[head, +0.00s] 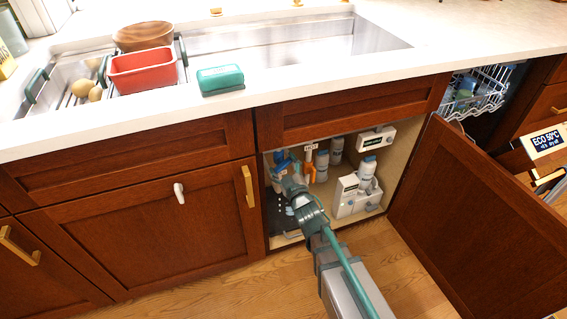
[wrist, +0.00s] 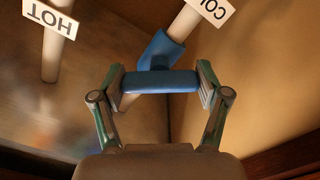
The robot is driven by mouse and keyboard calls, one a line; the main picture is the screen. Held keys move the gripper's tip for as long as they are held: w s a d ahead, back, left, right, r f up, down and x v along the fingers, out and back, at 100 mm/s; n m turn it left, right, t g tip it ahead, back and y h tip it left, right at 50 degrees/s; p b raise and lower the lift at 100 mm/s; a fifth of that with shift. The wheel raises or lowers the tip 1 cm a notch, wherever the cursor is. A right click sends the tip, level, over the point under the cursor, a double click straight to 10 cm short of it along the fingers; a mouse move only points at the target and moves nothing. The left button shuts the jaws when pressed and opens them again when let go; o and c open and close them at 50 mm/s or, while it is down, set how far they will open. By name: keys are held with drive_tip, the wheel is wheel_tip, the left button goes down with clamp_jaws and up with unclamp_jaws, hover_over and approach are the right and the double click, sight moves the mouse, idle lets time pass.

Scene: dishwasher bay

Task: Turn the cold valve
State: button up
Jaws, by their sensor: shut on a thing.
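The cold valve has a blue lever handle (wrist: 138,82) on a blue body (wrist: 158,48), on a white pipe with a partly cut-off label beginning "CO" (wrist: 212,8). My gripper (wrist: 160,84) has its two fingers closed on the ends of the blue handle, one on each side. The handle lies level across the wrist view. In the head view my gripper (head: 292,184) reaches into the open cabinet under the sink, at its left side, and mostly hides the valve.
A white pipe labelled HOT (wrist: 50,62) stands to the left in the wrist view. White bottles (head: 366,172) and boxes (head: 345,190) stand right of my arm in the cabinet. The open cabinet door (head: 470,225) stands to the right. Open floor (head: 200,295) lies in front.

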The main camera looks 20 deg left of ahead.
drive_tip(key=m+p, duration=0.1)
drive_tip(key=m, duration=0.2)
drive_tip(key=shift+r+m+p, duration=0.1)
drive_tip(key=shift+m+p, duration=0.2)
drive_tip(key=shift+p, duration=0.05)
drive_tip(key=shift+m+p, duration=0.7)
drive_tip(key=shift+m, duration=1.1)
drive_tip(key=o, duration=1.2)
drive_tip(key=shift+c, duration=0.2)
drive_tip(key=v, duration=0.7)
drive_tip(key=shift+s+d, duration=0.2)
